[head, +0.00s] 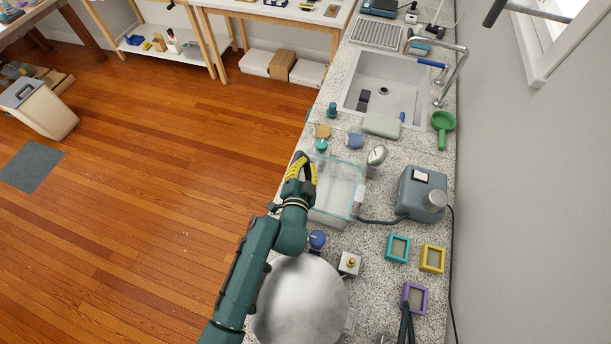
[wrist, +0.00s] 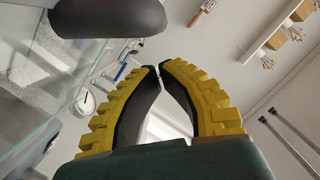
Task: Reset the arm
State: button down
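My gripper (head: 301,157) has yellow, ribbed fingers with dark inner pads. In the head view it is at the end of my green arm, over the left edge of the counter. It is beside the upper left side of a clear-walled box (head: 338,190). In the wrist view the fingertips (wrist: 158,67) come together at the top, with light showing between the fingers lower down. Nothing is held between them. The wrist view looks up towards the wall and ceiling.
A round metal vessel (head: 300,305) stands under my arm. A grey pump-like device (head: 422,193), a gauge (head: 377,155) and small coloured frames (head: 432,258) are on the counter. The sink (head: 388,85) lies beyond. The wooden floor (head: 150,200) to the left is mostly open.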

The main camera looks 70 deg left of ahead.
jog(key=w+r+b+v, duration=0.1)
jog(key=v, duration=0.9)
jog(key=shift+s+d+r, duration=0.15)
jog(key=shift+d+r, duration=0.15)
